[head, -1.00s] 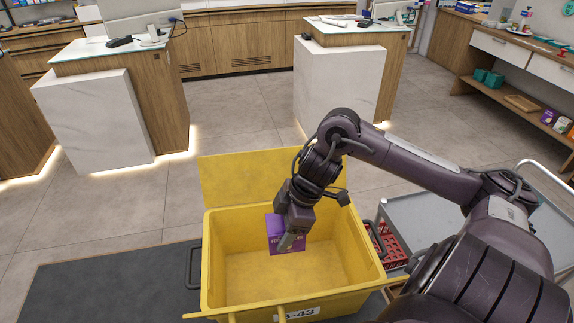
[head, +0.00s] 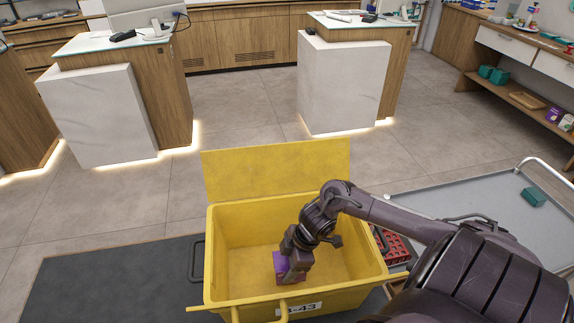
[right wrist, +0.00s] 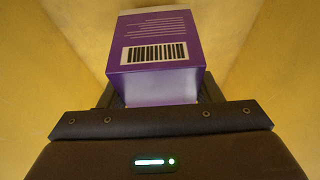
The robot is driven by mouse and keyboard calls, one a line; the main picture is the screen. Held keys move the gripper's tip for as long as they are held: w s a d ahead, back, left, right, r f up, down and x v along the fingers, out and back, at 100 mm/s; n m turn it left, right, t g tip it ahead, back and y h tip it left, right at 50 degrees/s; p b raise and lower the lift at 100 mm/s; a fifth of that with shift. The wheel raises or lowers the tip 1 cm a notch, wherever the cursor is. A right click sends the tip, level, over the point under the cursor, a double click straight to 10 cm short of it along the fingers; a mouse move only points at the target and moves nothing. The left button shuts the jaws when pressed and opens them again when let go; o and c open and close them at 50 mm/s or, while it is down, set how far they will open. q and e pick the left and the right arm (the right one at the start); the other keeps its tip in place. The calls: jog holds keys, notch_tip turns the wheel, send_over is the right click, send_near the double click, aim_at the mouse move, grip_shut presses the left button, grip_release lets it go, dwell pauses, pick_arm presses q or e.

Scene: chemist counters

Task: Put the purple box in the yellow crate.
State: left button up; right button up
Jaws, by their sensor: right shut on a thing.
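The yellow crate (head: 222,297) stands open in front of me, with its lid (head: 275,172) raised at the back. The purple box (head: 280,266) is inside the crate, low between its walls. My right gripper (head: 292,275) reaches down into the crate and is shut on the box. In the right wrist view the purple box (right wrist: 160,50) shows a white barcode label and sits between the fingers, with yellow walls around it. I cannot tell whether the box touches the crate floor. My left gripper is not in view.
A grey cart (head: 470,205) with a small green box (head: 533,197) on it stands to the right. A red basket (head: 392,245) is beside the crate. A dark mat (head: 110,285) lies left of it. White-fronted counters stand farther back with clear floor between.

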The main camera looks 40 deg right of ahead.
jog(key=shift+f, duration=1.05)
jog(key=shift+f, duration=0.1)
jog(key=o, duration=1)
jog(key=shift+o, duration=0.2)
jog(key=v, duration=1.2)
jog(key=shift+d, duration=0.1)
